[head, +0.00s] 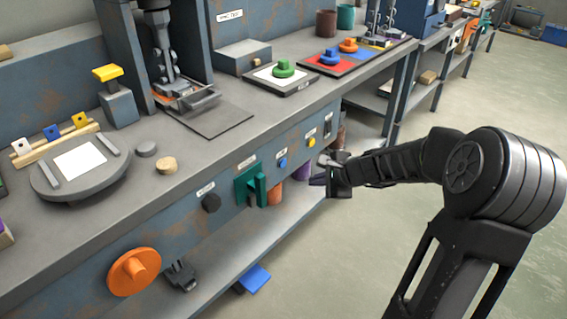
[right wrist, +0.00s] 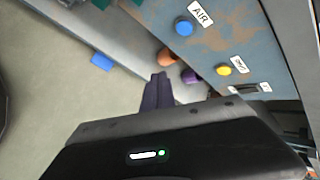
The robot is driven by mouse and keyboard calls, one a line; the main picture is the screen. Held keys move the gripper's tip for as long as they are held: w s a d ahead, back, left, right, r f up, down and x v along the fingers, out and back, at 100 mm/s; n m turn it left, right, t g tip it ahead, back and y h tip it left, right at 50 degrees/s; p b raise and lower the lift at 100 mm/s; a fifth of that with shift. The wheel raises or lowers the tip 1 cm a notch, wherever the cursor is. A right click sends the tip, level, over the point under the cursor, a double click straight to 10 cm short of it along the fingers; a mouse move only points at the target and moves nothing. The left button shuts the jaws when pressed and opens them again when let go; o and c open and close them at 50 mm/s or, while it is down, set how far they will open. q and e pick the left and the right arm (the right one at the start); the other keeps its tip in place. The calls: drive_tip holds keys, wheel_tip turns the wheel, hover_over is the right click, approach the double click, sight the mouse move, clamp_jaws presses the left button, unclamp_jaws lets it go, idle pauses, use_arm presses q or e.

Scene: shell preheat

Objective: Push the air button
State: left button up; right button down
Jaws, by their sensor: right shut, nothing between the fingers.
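The air button is a round blue knob (head: 282,163) on the front panel of the bench, with a white label above it. In the right wrist view the blue button (right wrist: 183,27) sits beside a label reading AIR. My right gripper (head: 318,181) is shut and empty, in front of the panel, below and to the right of the button in the head view. In the right wrist view its fingers (right wrist: 160,88) are together, apart from the button. My left gripper is not in view.
A yellow button (head: 311,142) is right of the blue one, near my right gripper. A green lever block (head: 250,185), a black knob (head: 211,203) and an orange wheel (head: 134,271) are further left on the panel. Open floor lies in front of the bench.

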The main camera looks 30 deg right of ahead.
sight(283, 163)
drive_tip(key=w+a+p, duration=0.2)
drive_tip(key=w+p, duration=0.1)
drive_tip(key=w, duration=0.4)
drive_tip(key=shift+w, duration=0.2)
drive_tip(key=shift+a, duration=0.1)
drive_tip(key=shift+w, duration=0.15)
idle(1.7)
drive_tip(key=shift+w+a+p, duration=0.15)
drive_tip(key=shift+w+p, duration=0.1)
drive_tip(key=shift+p, duration=0.1)
drive_tip(key=shift+w+a, duration=0.1)
drive_tip(key=shift+w, duration=0.3)
idle(0.6)
drive_tip(key=shift+s, duration=0.15)
drive_tip(key=shift+s+b, duration=0.4)
drive_tip(key=shift+s, duration=0.25)
drive_tip(key=shift+d, duration=0.2)
